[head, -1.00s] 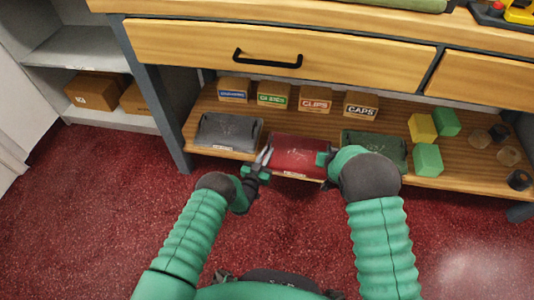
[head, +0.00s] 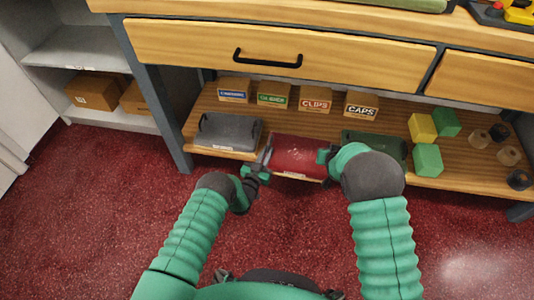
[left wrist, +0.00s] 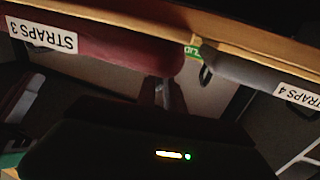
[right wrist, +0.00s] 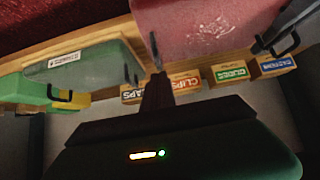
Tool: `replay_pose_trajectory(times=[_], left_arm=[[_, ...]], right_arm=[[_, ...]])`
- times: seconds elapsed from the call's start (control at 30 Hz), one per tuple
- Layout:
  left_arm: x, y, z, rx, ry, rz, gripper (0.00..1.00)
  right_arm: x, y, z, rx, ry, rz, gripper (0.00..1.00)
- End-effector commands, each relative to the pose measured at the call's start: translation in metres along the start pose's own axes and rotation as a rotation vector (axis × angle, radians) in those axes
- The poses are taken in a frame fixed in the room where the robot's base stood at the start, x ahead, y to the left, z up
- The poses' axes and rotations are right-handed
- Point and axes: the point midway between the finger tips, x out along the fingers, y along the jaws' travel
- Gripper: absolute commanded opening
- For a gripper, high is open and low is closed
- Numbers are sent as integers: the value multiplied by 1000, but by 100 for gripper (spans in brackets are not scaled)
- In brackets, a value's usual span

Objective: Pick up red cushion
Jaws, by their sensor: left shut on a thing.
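My right gripper (head: 324,158) is at the cushion's right end, partly hidden by my right forearm. In the right wrist view a finger stands at the edge of the cushion (right wrist: 205,25); whether that gripper is closed is unclear.
Several labelled boxes, including CLIPS (head: 315,99), stand behind. Green and yellow blocks (head: 428,160) are further right. The drawer front (head: 350,57) overhangs the shelf.

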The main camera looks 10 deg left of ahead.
Motion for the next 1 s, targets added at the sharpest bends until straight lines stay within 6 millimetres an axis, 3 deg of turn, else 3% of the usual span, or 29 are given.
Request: replay_pose_trajectory(times=[0.17,0.27,0.5,0.7,1.0], left_arm=[[0,0,0,2,0,1,0],[0,0,0,2,-1,1,0],[0,1,0,2,-1,2,0],[0,1,0,1,-1,2,0],[0,0,0,1,-1,1,0]], right_arm=[[-3,0,0,0,0,0,0],[-16,-1,-1,0,0,-1,0],[-71,-2,-1,0,1,-2,0],[-107,-1,0,0,0,-1,0],[-119,0,1,-1,-2,0,0]])
